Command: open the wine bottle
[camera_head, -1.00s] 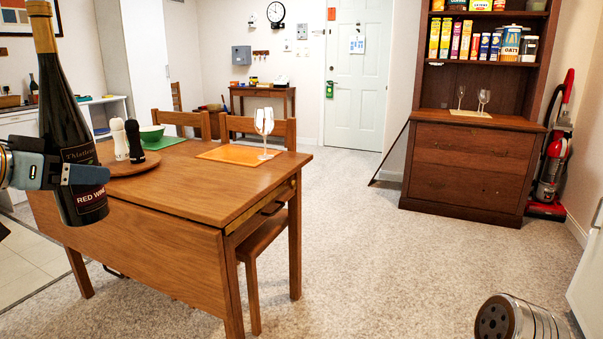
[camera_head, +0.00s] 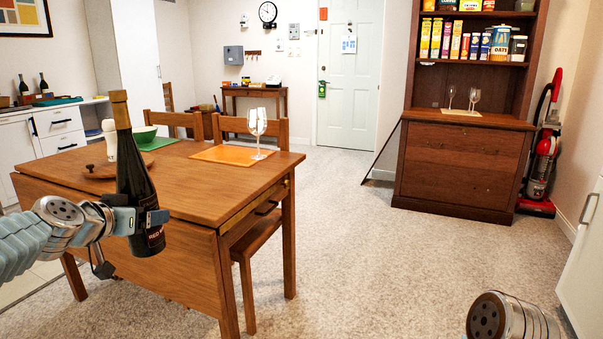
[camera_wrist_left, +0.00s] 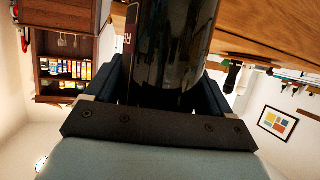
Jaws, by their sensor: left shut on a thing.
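The dark wine bottle (camera_head: 137,180) has a tan foil neck and a red-and-black label. It stands about upright in the air in front of the near left part of the wooden table (camera_head: 190,205). My left gripper (camera_head: 141,220) is shut around its lower body, one finger on each side. In the left wrist view the bottle (camera_wrist_left: 172,50) fills the space between the fingers. The bottle top still wears its foil; whether a cork is beneath is hidden. My right gripper is out of view; only part of my right arm shows at the bottom right.
A hutch (camera_head: 460,165) stands at the back right. Carpet between is clear.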

